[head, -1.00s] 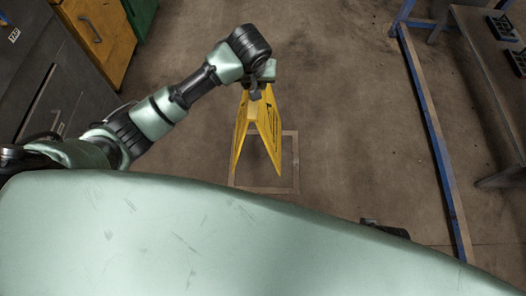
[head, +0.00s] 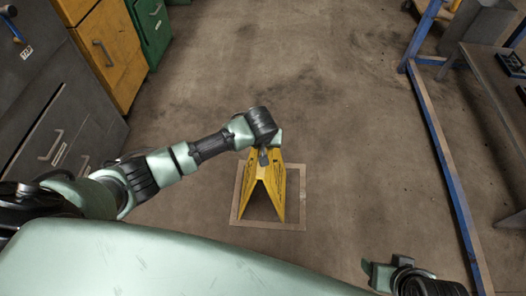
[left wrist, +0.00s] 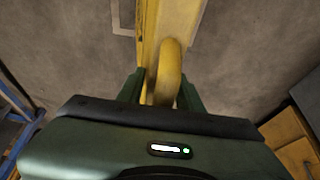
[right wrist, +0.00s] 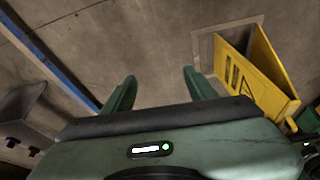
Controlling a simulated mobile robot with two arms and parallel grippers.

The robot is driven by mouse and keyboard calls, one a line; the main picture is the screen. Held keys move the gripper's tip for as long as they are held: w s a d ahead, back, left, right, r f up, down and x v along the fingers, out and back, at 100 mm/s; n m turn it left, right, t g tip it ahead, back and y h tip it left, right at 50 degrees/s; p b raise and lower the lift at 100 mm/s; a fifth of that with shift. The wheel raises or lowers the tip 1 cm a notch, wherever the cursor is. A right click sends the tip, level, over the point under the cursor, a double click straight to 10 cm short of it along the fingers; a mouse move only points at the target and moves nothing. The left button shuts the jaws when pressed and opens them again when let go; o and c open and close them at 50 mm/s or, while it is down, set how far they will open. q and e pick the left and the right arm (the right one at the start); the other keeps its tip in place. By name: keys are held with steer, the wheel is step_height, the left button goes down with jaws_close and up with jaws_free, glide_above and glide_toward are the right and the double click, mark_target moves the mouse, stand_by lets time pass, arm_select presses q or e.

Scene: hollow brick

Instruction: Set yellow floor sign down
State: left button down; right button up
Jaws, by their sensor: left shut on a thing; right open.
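The yellow floor sign (head: 276,184) is an A-shape with its two panels spread, upright within a pale square outline (head: 236,205) on the floor in the head view. I cannot tell whether its feet touch the floor. My left gripper (head: 265,155) is shut on the top of the sign. In the left wrist view its fingers (left wrist: 160,92) close around the sign's yellow handle (left wrist: 169,72). The sign also shows at the right of the right wrist view (right wrist: 262,80). My right gripper (right wrist: 155,82) is open and empty, left of the sign there.
A blue rail (head: 445,165) runs along the floor at the right, with a dark workbench (head: 495,95) beyond it. Grey (head: 60,125), yellow (head: 108,50) and green (head: 152,28) cabinets stand at the left. The floor beyond the sign is clear.

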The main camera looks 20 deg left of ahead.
arm_select(q)
step_height(320, 180, down, 3)
steer(key=shift+f+b, duration=0.1)
steer(key=shift+b, duration=0.35)
arm_select(e)
steer(key=w+a+r+t, duration=0.1)
steer(key=w+r+t, duration=0.1)
steer(key=w, duration=0.4)
steer(key=shift+a+t+y, duration=0.4)
steer(key=shift+t, duration=0.1)
arm_select(q)
steer(key=c, duration=0.9)
jaws_free()
steer(key=shift+f, duration=0.2)
arm_select(e)
steer(key=shift+s, duration=0.1)
arm_select(q)
steer(key=shift+r, duration=0.15)
